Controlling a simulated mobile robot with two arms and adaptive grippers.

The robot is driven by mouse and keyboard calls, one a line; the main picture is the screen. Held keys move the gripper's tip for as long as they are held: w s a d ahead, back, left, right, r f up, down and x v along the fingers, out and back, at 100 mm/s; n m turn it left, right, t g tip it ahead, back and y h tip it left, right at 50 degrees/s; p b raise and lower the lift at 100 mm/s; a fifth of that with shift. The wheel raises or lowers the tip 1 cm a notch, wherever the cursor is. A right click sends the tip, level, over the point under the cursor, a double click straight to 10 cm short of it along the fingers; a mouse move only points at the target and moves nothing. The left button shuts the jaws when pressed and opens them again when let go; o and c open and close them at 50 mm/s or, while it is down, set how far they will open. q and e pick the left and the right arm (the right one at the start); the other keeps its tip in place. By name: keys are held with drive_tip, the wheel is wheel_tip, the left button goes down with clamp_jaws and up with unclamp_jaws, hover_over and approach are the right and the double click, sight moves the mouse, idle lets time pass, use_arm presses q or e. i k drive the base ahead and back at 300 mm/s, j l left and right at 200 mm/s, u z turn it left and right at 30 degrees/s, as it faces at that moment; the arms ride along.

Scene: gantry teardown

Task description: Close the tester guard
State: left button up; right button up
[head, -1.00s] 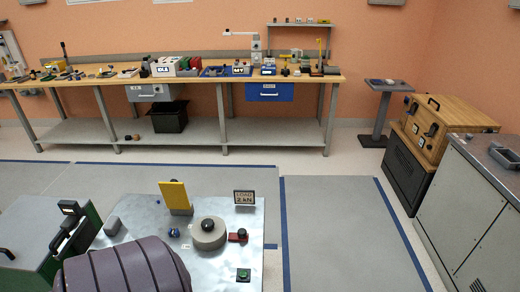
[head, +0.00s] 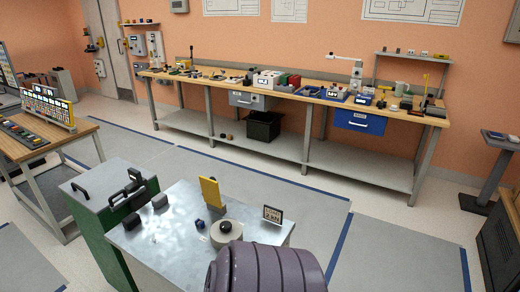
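The tester stands on a metal-topped bench (head: 150,240) in the lower middle of the head view. A yellow plate (head: 210,192), which looks like the guard, stands upright at the back of the bench top. In front of it is a round grey block (head: 226,239) with a black knob (head: 225,227). A small blue part (head: 199,224) sits to their left, and a load sign (head: 272,215) stands to the right. The near right part of the bench top is hidden behind a purple ribbed form. Neither of my grippers is in view.
A green cabinet (head: 90,229) with black handles adjoins the bench's left side. A wooden table (head: 75,135) with a panel stands at far left. A long workbench (head: 225,84) runs along the back wall. Floor between it and the tester is clear.

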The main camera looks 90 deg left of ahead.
sight(210, 193)
drive_tip(key=i+u, duration=1.1)
drive_tip(key=i+j+u, duration=0.15)
drive_tip(key=i+u, duration=0.8)
drive_tip(key=i+l+u, duration=0.15)
drive_tip(key=i+u, duration=0.15)
drive_tip(key=u, duration=0.2)
drive_tip(key=i+u, duration=0.15)
drive_tip(key=u, duration=0.35)
drive_tip(key=i+u, duration=0.15)
drive_tip(key=u, duration=0.3)
drive_tip(key=i+u, duration=0.15)
drive_tip(key=u, duration=0.35)
drive_tip(key=i+l+u, duration=0.1)
drive_tip(key=u, duration=0.35)
drive_tip(key=i+l+u, duration=0.1)
drive_tip(key=l+u, duration=0.2)
drive_tip(key=u, duration=0.2)
drive_tip(key=i+l+u, duration=0.25)
drive_tip(key=u, duration=0.2)
